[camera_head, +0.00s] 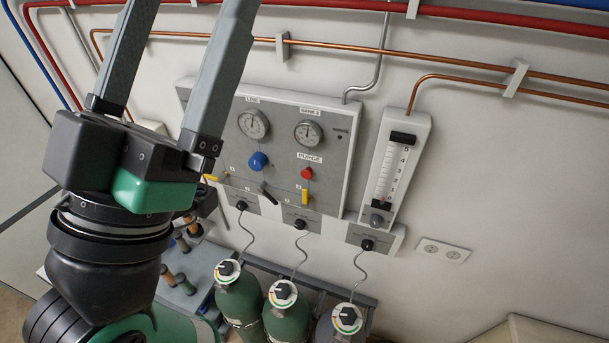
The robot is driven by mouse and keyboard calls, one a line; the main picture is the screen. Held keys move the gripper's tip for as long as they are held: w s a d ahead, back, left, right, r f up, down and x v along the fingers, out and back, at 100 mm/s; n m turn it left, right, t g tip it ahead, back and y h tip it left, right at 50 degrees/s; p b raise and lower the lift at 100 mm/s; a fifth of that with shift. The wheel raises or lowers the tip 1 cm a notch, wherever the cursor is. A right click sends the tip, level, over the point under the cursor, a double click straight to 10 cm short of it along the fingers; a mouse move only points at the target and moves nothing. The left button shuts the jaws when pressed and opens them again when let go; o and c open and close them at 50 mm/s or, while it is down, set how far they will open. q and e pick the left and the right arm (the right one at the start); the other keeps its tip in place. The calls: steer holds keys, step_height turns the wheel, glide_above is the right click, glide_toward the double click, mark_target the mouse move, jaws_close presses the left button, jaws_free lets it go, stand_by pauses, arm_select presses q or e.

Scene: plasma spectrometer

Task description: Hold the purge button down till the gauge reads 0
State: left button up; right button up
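The red purge button (306,173) sits on the grey wall panel (345,150), just under the PURGE label. Nothing touches it. Above it is the BANK 2 gauge (308,134), and to the left is the LINE gauge (253,124). My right gripper is not in view.
A blue knob (258,161), a black lever (268,190) and a yellow lever (305,196) are near the button. A flowmeter (395,170) is mounted at the right. Green gas cylinders (283,322) with hoses stand below. Copper pipes (420,61) cross above.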

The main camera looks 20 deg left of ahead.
arm_select(q)
jaws_close()
stand_by(0.6)
stand_by(1.2)
